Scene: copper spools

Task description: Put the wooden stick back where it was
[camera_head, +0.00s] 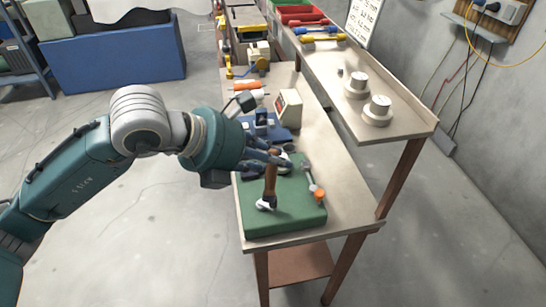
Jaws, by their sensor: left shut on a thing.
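My left gripper (273,161) reaches in from the left over the near end of the workbench (345,190). It is shut on the upper part of a brown wooden stick (270,184). The stick is roughly upright, with a pale metallic piece (266,205) at its lower end. That end is over the green pad (290,222); I cannot tell whether it touches the pad. The fingers partly hide the stick's top. My right gripper is not in view.
A metal tool with an orange end (318,195) lies at the pad's right side. Behind are a blue fixture (266,126) and a beige box (288,108). A raised shelf (345,105) along the right carries two copper-less pale spools (377,110).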

